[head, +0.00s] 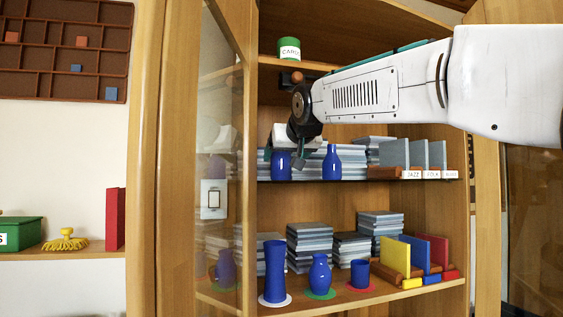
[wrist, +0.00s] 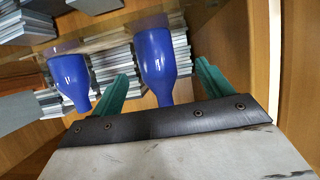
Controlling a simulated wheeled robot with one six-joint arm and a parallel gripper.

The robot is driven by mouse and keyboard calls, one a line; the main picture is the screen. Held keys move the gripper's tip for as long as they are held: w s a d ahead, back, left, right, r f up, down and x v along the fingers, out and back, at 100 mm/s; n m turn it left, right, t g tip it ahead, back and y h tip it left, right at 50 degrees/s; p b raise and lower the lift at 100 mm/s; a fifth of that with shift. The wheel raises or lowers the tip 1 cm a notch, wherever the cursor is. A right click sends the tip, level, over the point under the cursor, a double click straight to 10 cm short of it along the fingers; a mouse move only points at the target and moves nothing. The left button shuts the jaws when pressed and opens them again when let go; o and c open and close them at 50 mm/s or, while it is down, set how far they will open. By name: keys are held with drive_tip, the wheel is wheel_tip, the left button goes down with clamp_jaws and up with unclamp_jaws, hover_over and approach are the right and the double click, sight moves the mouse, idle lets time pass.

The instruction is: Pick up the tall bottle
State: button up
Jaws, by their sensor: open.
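A blue bottle (head: 281,168) stands at the left of the middle shelf, its upper part hidden by my gripper (head: 284,156). In the wrist view this bottle (wrist: 157,55) lies between the two green fingers of my gripper (wrist: 162,70), its neck pointing towards the palm.
Stacks of grey cases (head: 308,163) stand behind the bottles. An open glass door (head: 220,150) is at the left. A green can (head: 289,48) stands on the shelf above. Below are a tall blue vase (head: 275,272), a round blue vase (head: 320,275) and a blue cup (head: 361,273).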

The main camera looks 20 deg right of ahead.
sight(281, 167)
drive_tip(key=x, duration=0.3)
drive_tip(key=shift+r, duration=0.25)
drive_tip(key=x, duration=0.5)
drive_tip(key=shift+s+d+f, duration=0.1)
drive_tip(key=shift+d+f, duration=0.2)
drive_tip(key=shift+d, duration=0.05)
drive_tip(key=c, duration=1.2)
